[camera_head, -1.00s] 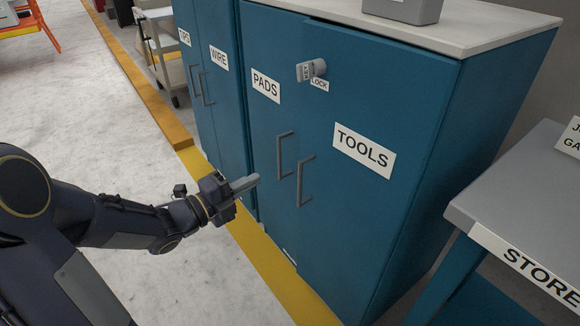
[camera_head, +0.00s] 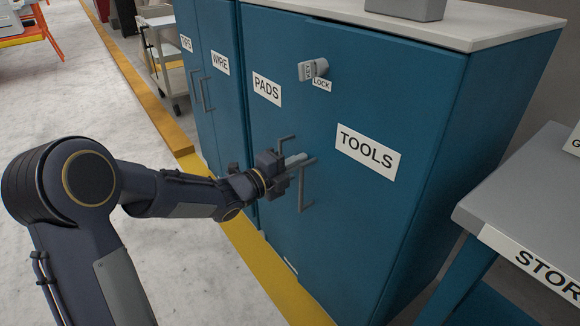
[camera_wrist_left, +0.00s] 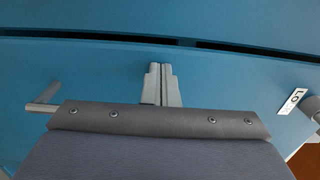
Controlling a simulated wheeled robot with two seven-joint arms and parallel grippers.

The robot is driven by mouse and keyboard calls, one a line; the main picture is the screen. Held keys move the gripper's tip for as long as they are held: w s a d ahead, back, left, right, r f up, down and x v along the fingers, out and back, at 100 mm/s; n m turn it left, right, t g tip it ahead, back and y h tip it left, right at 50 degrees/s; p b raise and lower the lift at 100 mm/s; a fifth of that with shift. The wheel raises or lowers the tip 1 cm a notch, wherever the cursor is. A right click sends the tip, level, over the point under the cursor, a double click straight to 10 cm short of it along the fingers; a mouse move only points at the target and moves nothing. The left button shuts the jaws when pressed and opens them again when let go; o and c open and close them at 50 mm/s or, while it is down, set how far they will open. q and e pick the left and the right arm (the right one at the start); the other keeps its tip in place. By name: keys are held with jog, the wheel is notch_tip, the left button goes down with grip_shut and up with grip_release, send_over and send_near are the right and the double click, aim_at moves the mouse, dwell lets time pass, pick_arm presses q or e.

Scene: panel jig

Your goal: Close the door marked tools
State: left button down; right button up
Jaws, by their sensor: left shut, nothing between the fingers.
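The blue door marked TOOLS (camera_head: 345,200) is on the right of the blue cabinet, with a grey bar handle (camera_head: 303,187). In the head view it looks closed or nearly closed beside the PADS door (camera_head: 262,150). My left gripper (camera_head: 303,159) is shut and empty, its fingertips at the top of the tools handle; I cannot tell whether they touch the door. In the left wrist view the shut fingers (camera_wrist_left: 161,84) point at blue panels with dark slots along a seam. A grey handle (camera_wrist_left: 42,98) shows at the left there. My right gripper is not in view.
The TIPS and WIRE doors (camera_head: 208,80) are further left. A grey-topped table marked STORE (camera_head: 520,190) stands close on the right. Yellow edging (camera_head: 262,268) runs along the cabinet foot; open floor lies left.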

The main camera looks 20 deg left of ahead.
pick_arm(q)
jog(key=w+h, duration=0.1)
jog(key=w+d+m+g+p, duration=0.1)
jog(key=shift+w+d+r+h, duration=0.2)
jog(key=shift+w+h, duration=0.1)
jog(key=shift+h, duration=0.1)
dwell(0.3)
